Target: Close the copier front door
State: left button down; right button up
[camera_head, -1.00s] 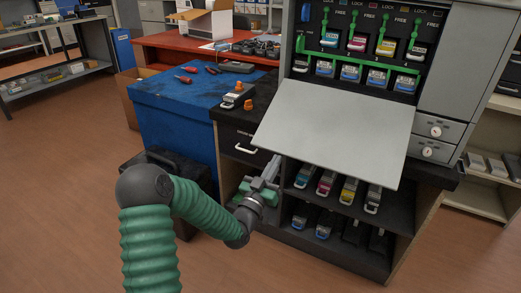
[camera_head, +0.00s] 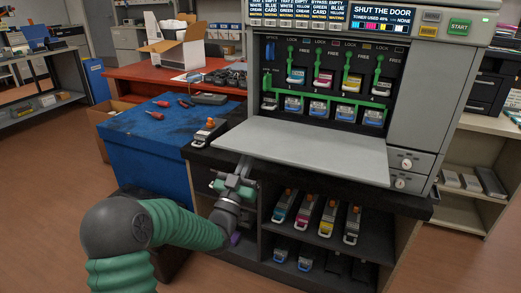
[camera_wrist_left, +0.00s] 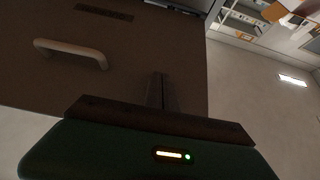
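The copier front door (camera_head: 305,155) is a flat light-grey panel, folded out from the copier below the toner bay and lying roughly level. The toner bay (camera_head: 335,85) behind it is open, with cartridges and green levers showing. My left gripper (camera_head: 245,167) points up under the door's left front part; its narrow fingers appear closed together and hold nothing. Whether the tips touch the door's underside I cannot tell. My right gripper is not in view.
The copier display (camera_head: 379,18) reads "SHUT THE DOOR". A shelf of cartridges (camera_head: 318,218) is below the door.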

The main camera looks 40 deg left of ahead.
aim_at(252, 140)
pick_arm(q)
jog(key=shift+s+d+r, duration=0.3)
jog(key=shift+d+r, duration=0.05)
jog(key=shift+d, duration=0.2)
jog(key=shift+s+d+r, duration=0.25)
jog(key=shift+d+r, duration=0.05)
jog(key=shift+d, duration=0.2)
jog(key=r+p, duration=0.1)
jog(key=w+a+r+p, duration=0.1)
jog(key=r, duration=0.1)
jog(key=w+a+r+p, duration=0.1)
jog(key=shift+w+a+r, duration=0.1)
jog(key=shift+r, duration=0.25)
jog(key=shift+w, duration=0.1)
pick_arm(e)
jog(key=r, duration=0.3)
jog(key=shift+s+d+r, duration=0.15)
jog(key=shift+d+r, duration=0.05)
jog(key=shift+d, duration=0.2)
